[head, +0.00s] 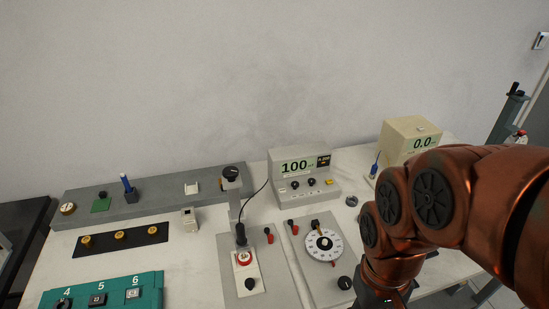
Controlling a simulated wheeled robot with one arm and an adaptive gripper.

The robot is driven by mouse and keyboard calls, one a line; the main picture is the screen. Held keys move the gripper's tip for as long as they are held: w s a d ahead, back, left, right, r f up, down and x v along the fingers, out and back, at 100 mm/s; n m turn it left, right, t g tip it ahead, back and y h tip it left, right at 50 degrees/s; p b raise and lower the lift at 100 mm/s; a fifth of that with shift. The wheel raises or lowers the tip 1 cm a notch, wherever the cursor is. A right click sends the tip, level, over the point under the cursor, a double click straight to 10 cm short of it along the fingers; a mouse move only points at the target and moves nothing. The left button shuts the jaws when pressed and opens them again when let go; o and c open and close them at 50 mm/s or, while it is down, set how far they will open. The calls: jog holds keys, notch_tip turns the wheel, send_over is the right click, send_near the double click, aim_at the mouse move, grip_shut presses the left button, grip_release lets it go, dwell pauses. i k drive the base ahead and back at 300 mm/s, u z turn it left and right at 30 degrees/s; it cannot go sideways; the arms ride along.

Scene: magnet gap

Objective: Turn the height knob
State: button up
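Several knobs show in the head view, and no readable label tells which is the height knob. A black knob (230,171) tops the small grey post behind the magnet-like stand. Another black knob (249,284) sits on a white plate below a red-ringed part (244,258). A third black knob (345,283) stands at the lower right of the white round dial (324,245). My copper arm comes in from the right and bends down past the lower edge, right of the dial. My gripper is below the picture edge, so its fingers are hidden.
A meter reading 100 (304,172) and a beige box reading 0.0 (411,140) stand at the back. A long grey rail (155,200) runs along the left. A teal numbered rack (105,292) is front left. A black cable arcs beside the post.

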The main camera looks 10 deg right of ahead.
aim_at(231, 173)
jog(key=z, duration=0.75)
jog(key=k, duration=1.85)
jog(key=u, duration=1.2)
jog(key=i, duration=1.5)
jog(key=u, duration=0.05)
